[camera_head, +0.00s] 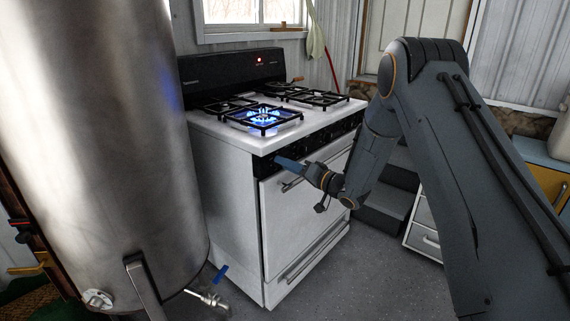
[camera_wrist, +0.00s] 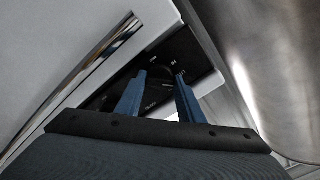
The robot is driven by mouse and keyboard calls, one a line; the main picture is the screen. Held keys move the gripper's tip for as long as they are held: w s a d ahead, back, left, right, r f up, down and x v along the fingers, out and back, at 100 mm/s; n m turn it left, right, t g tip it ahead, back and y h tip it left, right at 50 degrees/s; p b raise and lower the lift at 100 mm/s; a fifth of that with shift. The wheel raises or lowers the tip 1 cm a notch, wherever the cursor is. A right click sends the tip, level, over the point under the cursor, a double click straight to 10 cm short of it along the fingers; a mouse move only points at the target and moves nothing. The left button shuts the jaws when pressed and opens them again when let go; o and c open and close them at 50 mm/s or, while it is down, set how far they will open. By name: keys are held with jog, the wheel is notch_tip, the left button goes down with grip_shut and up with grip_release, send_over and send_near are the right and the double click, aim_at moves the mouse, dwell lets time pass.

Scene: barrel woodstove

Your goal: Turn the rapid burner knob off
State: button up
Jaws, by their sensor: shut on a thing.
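A white stove (camera_head: 230,190) stands in the middle of the head view, with a black knob panel (camera_head: 315,140) along its front top edge. Blue flames (camera_head: 264,117) burn on the front-left burner. My gripper (camera_head: 280,162) reaches the left end of this panel. In the wrist view, its two blue fingers (camera_wrist: 160,90) are shut on a dark knob (camera_wrist: 160,73) on the panel (camera_wrist: 125,80). White markings show around the knob. The fingers and low light hide most of the knob, so its turn angle cannot be told.
A large steel tank (camera_head: 115,140) with a blue-handled tap (camera_head: 215,285) stands close on the left; it also fills the right of the wrist view (camera_wrist: 245,50). The oven door handle (camera_head: 315,170) runs below the panel. Grey steps (camera_head: 385,200) and drawers (camera_head: 425,225) are to the right.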

jog(key=m, duration=0.3)
jog(key=m+p, duration=0.1)
jog(key=shift+w+d+m, duration=0.1)
jog(key=shift+d+m, duration=0.15)
jog(key=shift+m, duration=0.15)
jog(key=shift+m+p, duration=0.3)
jog(key=shift+m, duration=1.7)
jog(key=o, duration=1.1)
jog(key=shift+d, duration=0.1)
jog(key=shift+c, duration=0.2)
jog(key=shift+a, duration=0.25)
jog(key=shift+d, duration=0.25)
jog(key=v, duration=0.7)
jog(key=shift+s+b, duration=0.3)
